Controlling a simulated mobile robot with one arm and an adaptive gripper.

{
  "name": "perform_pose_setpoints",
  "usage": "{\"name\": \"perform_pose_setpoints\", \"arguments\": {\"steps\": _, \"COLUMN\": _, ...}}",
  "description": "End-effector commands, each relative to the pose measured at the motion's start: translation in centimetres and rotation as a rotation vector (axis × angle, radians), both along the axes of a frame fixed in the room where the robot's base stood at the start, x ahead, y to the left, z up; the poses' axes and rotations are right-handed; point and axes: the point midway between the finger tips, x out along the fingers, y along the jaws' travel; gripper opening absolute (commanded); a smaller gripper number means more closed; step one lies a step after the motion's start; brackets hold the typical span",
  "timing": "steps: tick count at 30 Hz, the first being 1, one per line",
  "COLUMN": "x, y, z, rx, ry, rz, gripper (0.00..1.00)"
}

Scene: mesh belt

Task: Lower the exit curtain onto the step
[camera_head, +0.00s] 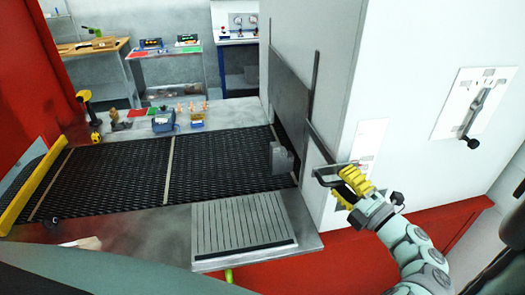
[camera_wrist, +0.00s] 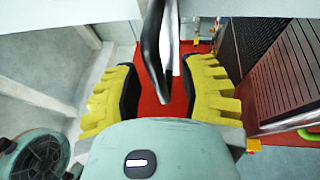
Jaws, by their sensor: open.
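The exit curtain (camera_head: 288,95) is a dark grey panel hanging between upright rails at the white housing's opening. A small grey block (camera_head: 281,158), possibly the step, stands on the belt at the curtain's foot; I cannot tell whether they touch. A dark handle (camera_head: 325,176) sticks out low beside the housing corner. My gripper (camera_head: 345,178), with yellow fingers, is at this handle. In the wrist view my open gripper (camera_wrist: 166,92) has a dark bar (camera_wrist: 152,50), likely the handle, ahead and between the fingers, with gaps on both sides.
The black mesh belt (camera_head: 120,175) runs left from the housing. A grooved grey plate (camera_head: 243,222) lies at the front. Blue bins (camera_head: 163,121) and small tools stand on the far ledge. A lever switch (camera_head: 477,108) is on the housing's right face.

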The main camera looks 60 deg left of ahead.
Motion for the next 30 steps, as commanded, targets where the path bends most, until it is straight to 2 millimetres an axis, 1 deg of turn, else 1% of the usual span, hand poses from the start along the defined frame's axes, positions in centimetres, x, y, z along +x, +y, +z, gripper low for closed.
{"name": "perform_pose_setpoints", "arguments": {"steps": 4, "x": -0.1, "y": 0.0, "z": 0.0, "rx": 0.0, "ry": 0.0, "rz": 0.003, "gripper": 0.41}}
{"name": "perform_pose_setpoints", "arguments": {"steps": 5, "x": -0.1, "y": 0.0, "z": 0.0, "rx": 0.001, "ry": 0.0, "rz": 0.003, "gripper": 0.44}}
{"name": "perform_pose_setpoints", "arguments": {"steps": 18, "x": 0.0, "y": 0.0, "z": 0.0, "rx": 0.001, "ry": 0.0, "rz": 0.001, "gripper": 0.0}}
{"name": "perform_pose_setpoints", "arguments": {"steps": 25, "x": 0.0, "y": 0.0, "z": -0.2, "rx": 0.0, "ry": -0.001, "rz": 0.001, "gripper": 0.0}}
{"name": "perform_pose_setpoints", "arguments": {"steps": 28, "x": 0.0, "y": -0.1, "z": -1.1, "rx": -0.006, "ry": -0.001, "rz": -0.002, "gripper": 0.0}}
{"name": "perform_pose_setpoints", "arguments": {"steps": 30, "x": -0.1, "y": -0.1, "z": -2.0, "rx": -0.013, "ry": -0.002, "rz": -0.003, "gripper": 0.0}}
